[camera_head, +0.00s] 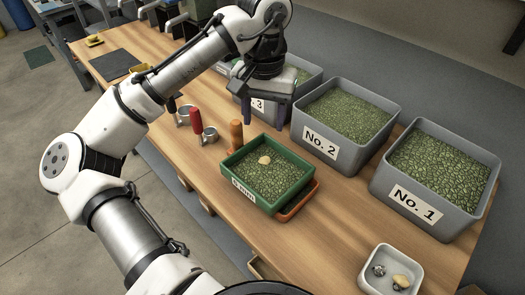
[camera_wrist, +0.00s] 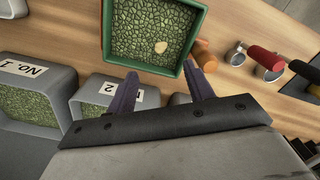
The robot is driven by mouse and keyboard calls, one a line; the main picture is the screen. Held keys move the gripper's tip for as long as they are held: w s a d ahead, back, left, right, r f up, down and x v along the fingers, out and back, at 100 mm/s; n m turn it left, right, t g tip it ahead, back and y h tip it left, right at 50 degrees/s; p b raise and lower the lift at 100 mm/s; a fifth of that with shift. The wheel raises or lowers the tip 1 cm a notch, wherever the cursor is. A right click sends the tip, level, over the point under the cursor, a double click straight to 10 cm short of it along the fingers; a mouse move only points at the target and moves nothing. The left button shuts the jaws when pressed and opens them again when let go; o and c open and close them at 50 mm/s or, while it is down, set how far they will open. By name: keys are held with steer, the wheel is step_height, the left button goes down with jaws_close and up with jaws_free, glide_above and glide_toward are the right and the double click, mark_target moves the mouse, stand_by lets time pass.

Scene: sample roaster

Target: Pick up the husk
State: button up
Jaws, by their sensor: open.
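The husk (camera_head: 264,160) is a small pale flake lying on green beans in a green tray (camera_head: 232,188) on the bench. It also shows in the wrist view (camera_wrist: 161,47), near the tray's lower right inside. My gripper (camera_head: 262,112) is open and empty, above the bench behind the tray in the head view. In the wrist view the fingertips (camera_wrist: 160,70) lie below the husk in the picture, apart from it, with the tray's rim between. Nothing hides the husk in either view.
Grey bins No. 1 (camera_head: 435,215), No. 2 (camera_head: 345,158) and No. 3 hold green beans behind the tray. A white dish (camera_head: 377,286) at front right holds a pale piece and dark bits. Handled scoops, one with a red handle (camera_head: 196,121), lie left of the tray.

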glide_above(264, 159)
steer(key=s, duration=0.1)
step_height(264, 159, down, 7)
steer(key=shift+f, duration=0.1)
steer(key=shift+w+f+p, duration=0.15)
steer(key=shift+f, duration=0.8)
steer(key=shift+w+f+p, duration=0.2)
steer(key=shift+f, duration=0.75)
steer(key=shift+w+f+p, duration=0.15)
steer(key=shift+f, duration=0.8)
steer(key=c, duration=1.1)
